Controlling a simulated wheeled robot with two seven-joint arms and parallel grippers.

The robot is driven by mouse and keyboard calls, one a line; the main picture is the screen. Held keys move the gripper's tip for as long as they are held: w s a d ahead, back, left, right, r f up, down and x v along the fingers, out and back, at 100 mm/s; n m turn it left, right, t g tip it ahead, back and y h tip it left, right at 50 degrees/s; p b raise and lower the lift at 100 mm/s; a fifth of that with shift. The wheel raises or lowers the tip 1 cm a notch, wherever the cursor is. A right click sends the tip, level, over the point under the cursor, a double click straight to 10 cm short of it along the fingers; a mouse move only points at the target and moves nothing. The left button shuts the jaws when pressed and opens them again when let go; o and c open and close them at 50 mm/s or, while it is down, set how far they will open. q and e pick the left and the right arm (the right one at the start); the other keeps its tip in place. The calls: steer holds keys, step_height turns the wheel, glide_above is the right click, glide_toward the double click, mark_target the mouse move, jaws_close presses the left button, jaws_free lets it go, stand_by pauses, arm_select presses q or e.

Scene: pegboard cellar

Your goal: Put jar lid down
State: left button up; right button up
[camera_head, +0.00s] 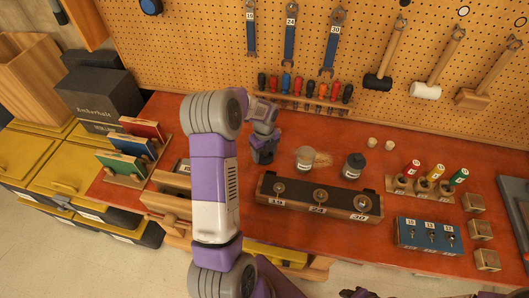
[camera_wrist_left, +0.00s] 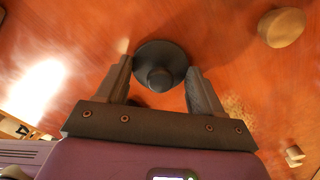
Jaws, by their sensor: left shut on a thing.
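My left gripper (camera_head: 263,156) points down over the red-brown bench, left of the jars. In the left wrist view, its fingers (camera_wrist_left: 162,85) are shut on a dark round jar lid (camera_wrist_left: 160,52) with a knob. The head view does not show the lid clearly, and I cannot tell whether it touches the bench. A dark-topped jar (camera_head: 354,166) stands farther right. Only a dark bit of what may be my right gripper (camera_head: 358,293) shows at the bottom edge.
A pale grainy patch (camera_head: 323,158) lies beside the pale jar. A long dark socket block (camera_head: 318,196) is in front, a screwdriver rack (camera_head: 305,98) behind, and book-like blocks (camera_head: 130,150) at left.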

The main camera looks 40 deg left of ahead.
mark_target(265, 152)
arm_select(q)
steer(key=shift+r, duration=0.1)
steer(key=o, duration=1)
steer(key=shift+f, duration=0.2)
steer(key=shift+r, duration=0.1)
step_height(265, 152, up, 12)
steer(key=shift+r+p, duration=0.15)
steer(key=shift+p, duration=0.45)
